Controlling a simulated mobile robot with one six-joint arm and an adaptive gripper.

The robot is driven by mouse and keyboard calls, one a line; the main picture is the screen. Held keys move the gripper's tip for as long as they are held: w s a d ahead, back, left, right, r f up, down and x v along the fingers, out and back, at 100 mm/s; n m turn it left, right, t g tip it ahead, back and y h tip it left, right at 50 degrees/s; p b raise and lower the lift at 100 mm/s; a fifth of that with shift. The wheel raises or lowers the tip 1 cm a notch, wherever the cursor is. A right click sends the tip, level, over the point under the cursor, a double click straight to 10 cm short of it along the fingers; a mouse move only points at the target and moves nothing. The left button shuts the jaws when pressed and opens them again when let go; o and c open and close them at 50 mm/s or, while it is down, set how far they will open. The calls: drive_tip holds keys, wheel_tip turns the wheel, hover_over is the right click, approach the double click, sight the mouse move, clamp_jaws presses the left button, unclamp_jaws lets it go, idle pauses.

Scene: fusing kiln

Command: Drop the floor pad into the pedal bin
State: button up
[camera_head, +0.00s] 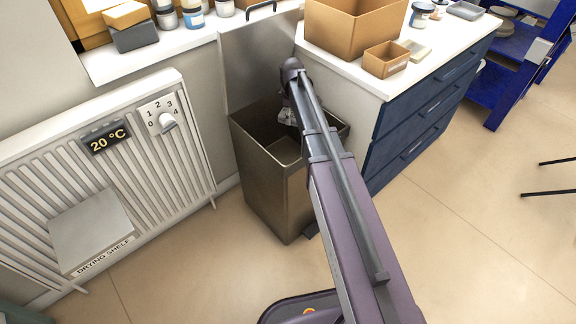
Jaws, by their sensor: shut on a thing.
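The pedal bin (265,182) is a tall brown-grey metal box on the floor between the radiator and the drawer cabinet. Its lid (258,55) stands raised at the back, and its mouth is open. My arm reaches over the bin from the lower right. My gripper (287,117) points down into the bin's mouth, small and partly hidden by my arm. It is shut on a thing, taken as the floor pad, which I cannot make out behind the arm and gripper. No other pad shows on the visible floor.
A white radiator (105,170) with a drying shelf (92,232) is to the left. A blue drawer cabinet (425,115) stands right of the bin, with cardboard boxes (352,28) on top. The floor at right is mostly clear.

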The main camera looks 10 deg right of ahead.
drive_tip(key=o, duration=0.9)
drive_tip(key=shift+c, duration=0.2)
drive_tip(key=shift+r, duration=0.15)
wheel_tip(320, 180, up, 6)
drive_tip(key=p, duration=0.6)
drive_tip(key=shift+r+p, duration=0.15)
drive_tip(key=shift+p, duration=0.15)
drive_tip(key=s+a+f+b, duration=0.1)
drive_tip(key=s+a, duration=0.5)
drive_tip(key=s, duration=0.2)
drive_tip(key=shift+f, duration=0.2)
